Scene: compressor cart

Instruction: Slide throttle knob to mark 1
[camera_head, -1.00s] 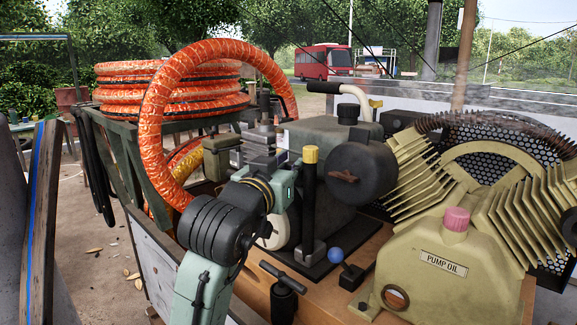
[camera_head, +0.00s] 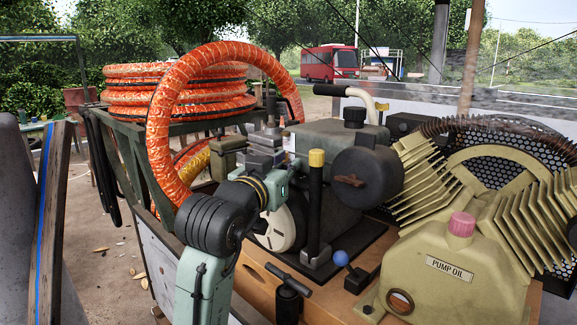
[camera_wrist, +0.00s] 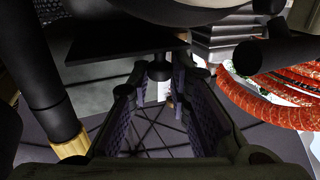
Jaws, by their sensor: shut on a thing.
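In the wrist view, a small dark knob on a short stem (camera_wrist: 159,71), which I take for the throttle knob, sits between the fingertips of my gripper (camera_wrist: 160,78). The fingers are closed in on its two sides. A dark flat plate (camera_wrist: 125,46) lies just beyond the fingertips. A small pale patch shows behind the knob, but no mark or number is readable. In the head view, the knob and the fingers are hidden behind my arm's wrist, beside the engine (camera_head: 335,140).
A yellow-capped black post (camera_head: 316,185) stands close to the right of my wrist; it also shows in the wrist view (camera_wrist: 45,95). The orange hose (camera_head: 165,120) loops close on the left. A white disc (camera_head: 277,228) and the beige pump (camera_head: 450,270) are to the right.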

